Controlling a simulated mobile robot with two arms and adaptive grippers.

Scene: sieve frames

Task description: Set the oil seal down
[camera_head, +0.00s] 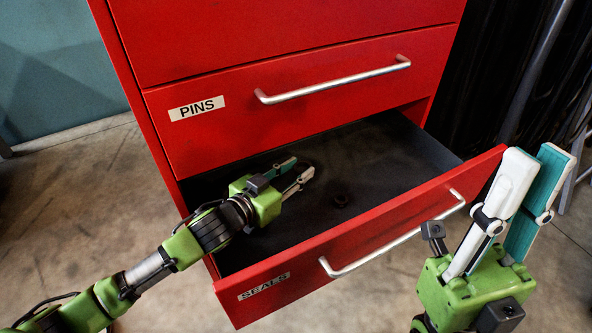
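My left gripper (303,168) reaches into the open drawer marked SEALS (400,160), low over its dark floor. Its two fingers stand apart, with a dark patch between and just past the tips. I cannot tell if that patch is a seal in its grasp or shadow.
The red cabinet has a shut drawer marked PINS (300,95) just above the open one. The open drawer's front panel (300,272) and its silver handle (390,243) form a raised edge on the near side. Most of the drawer's floor is bare.

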